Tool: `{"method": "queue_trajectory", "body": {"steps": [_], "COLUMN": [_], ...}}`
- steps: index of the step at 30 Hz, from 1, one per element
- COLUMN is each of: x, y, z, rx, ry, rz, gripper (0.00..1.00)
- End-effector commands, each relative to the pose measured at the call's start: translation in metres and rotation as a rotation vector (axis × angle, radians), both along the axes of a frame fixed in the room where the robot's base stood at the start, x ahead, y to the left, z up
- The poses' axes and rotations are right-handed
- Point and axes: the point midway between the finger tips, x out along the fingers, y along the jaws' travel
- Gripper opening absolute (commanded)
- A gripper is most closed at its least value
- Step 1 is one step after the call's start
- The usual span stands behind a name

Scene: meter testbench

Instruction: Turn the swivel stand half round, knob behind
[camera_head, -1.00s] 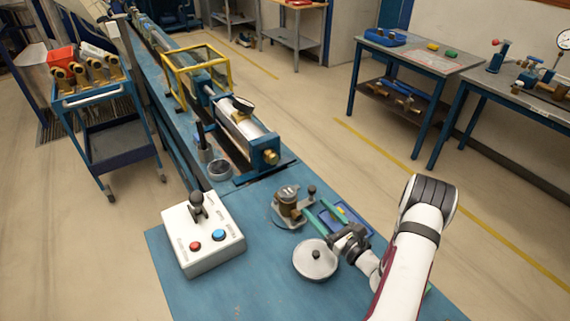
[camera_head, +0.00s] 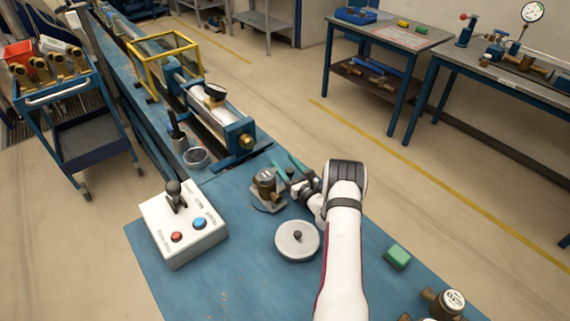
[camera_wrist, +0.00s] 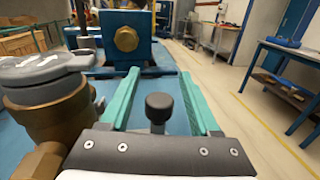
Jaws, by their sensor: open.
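The swivel stand (camera_head: 275,209) is a low grey turntable on the blue bench. It carries a brass meter (camera_head: 265,187) with a grey lid. The meter fills the left of the wrist view (camera_wrist: 52,105). A black round-topped knob (camera_wrist: 159,106) stands upright to the right of the meter. My gripper (camera_head: 287,163), with green fingers, is open around the knob. In the wrist view the knob stands between the fingers (camera_wrist: 158,75), close to the palm, with gaps at both sides. The lower part of the knob is hidden by my gripper.
A round grey lidded disc (camera_head: 297,240) lies in front of the stand. A white control box (camera_head: 183,228) stands left. The blue clamp end (camera_head: 240,135) of the test line is behind. A green block (camera_head: 397,257) and a brass meter (camera_head: 443,302) are at the right.

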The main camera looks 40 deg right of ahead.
Motion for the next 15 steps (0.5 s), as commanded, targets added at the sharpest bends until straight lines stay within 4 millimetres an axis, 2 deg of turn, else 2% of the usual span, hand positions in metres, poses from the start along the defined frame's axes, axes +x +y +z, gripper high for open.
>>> {"method": "queue_trajectory", "body": {"steps": [7,8,15], "x": [0.0014,0.0013,0.0011], "y": [0.0000,0.0000,0.0000], "z": [-0.0002,-0.0002,-0.0002], "rx": [0.000,0.000,0.000], "ry": [0.001,0.001,0.001], "rz": [0.000,0.000,0.000], "gripper": [0.63,0.59,0.16]}}
